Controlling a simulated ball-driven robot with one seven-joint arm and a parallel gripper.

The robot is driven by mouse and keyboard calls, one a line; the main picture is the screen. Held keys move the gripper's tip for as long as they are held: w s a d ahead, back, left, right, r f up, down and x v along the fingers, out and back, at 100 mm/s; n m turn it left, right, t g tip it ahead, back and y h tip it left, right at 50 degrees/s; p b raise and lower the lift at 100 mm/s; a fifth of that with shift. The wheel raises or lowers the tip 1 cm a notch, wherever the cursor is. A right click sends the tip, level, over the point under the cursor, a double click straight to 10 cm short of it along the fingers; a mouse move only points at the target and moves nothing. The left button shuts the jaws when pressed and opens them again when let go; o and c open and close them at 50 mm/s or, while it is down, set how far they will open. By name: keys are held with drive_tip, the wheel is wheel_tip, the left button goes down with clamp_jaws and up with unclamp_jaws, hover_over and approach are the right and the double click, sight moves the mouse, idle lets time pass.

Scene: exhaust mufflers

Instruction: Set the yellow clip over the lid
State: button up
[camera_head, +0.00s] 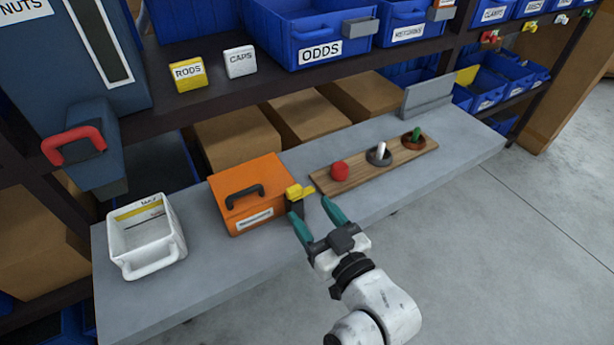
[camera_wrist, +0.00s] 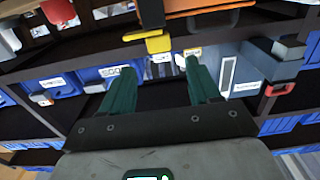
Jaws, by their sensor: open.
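The orange box (camera_head: 250,195) stands on the grey bench, its lid (camera_head: 265,177) down with a black handle on top. The yellow clip (camera_head: 298,192) is at the box's right side, sticking outward past the lid's edge; a dark piece shows below it. In the wrist view the clip (camera_wrist: 158,42) lies just beyond my fingertips, beside a dark strip, with the orange box (camera_wrist: 200,5) at the top edge. My gripper (camera_head: 310,207) is open with teal fingers, empty, close to the clip. The left finger partly covers the area under the clip. I cannot tell whether it touches.
A wooden board (camera_head: 375,165) with a red knob (camera_head: 339,170) and two pegged discs lies right of the box. A white bin (camera_head: 145,237) stands at the left end of the bench. Shelves with blue bins (camera_head: 310,30) rise behind. The bench front is clear.

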sight(296, 192)
drive_tip(key=p+x, duration=0.1)
drive_tip(key=x, duration=0.9)
drive_tip(key=shift+s, duration=0.1)
drive_tip(key=c, duration=1)
drive_tip(key=shift+o, duration=0.2)
